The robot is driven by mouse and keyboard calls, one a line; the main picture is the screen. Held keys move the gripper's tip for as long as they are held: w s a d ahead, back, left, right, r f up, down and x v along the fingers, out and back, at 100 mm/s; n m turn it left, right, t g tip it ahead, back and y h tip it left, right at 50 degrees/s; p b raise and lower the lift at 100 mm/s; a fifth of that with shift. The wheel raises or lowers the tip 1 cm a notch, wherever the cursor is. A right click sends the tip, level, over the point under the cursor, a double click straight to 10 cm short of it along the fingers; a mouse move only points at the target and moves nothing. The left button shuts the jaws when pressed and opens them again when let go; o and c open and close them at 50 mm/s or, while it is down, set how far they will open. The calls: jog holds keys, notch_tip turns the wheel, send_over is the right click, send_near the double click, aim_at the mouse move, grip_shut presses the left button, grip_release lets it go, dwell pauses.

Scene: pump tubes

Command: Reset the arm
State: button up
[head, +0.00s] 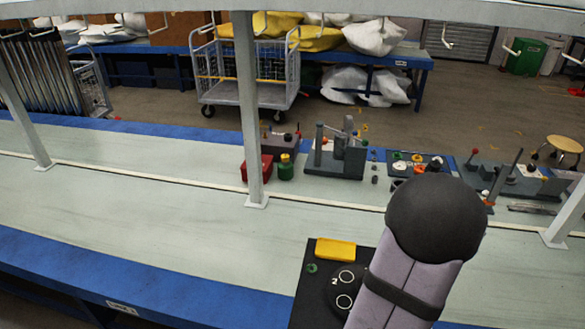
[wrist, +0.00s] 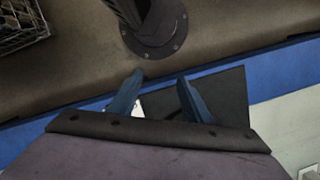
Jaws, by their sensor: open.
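My gripper (wrist: 160,76) shows in the wrist view as two blue fingers standing apart with nothing between their tips. It is over the blue edge of the bench, beside a dark flat panel (wrist: 234,92). A small white patch shows by the left finger. The head view shows my arm's dark round joint and lilac link at the lower right; the fingers are out of sight there. Below the arm lies a black board (head: 311,290) with a yellow block (head: 335,249) and numbered round dials (head: 346,278), partly hidden by the arm.
The grey bench (head: 150,215) is clear on its left. Behind the arm stand a red box (head: 257,169), a green canister (head: 286,169), a grey fixture (head: 336,158) and small parts. White posts (head: 248,110) rise from the bench. A wire basket (wrist: 20,25) shows in the wrist view.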

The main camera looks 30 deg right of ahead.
jog(key=w+a+r+n+h+p, duration=0.1)
jog(key=w+a+r+n+p, duration=0.2)
jog(key=w+a+r+n, duration=0.35)
jog(key=w+a+r+n+t+h+p, duration=0.1)
jog(key=w+a+r+n+p, duration=0.15)
jog(key=a, duration=0.65)
jog(key=w+a+r+n+p, duration=0.2)
jog(key=w+a+r+n, duration=0.3)
jog(key=a+r, duration=0.15)
notch_tip(320, 180, down, 56)
jog(key=b, duration=5.5)
jog(key=shift+s+a+f+b, duration=0.15)
jog(key=shift+s+a+b, duration=0.1)
jog(key=shift+a+b, duration=0.1)
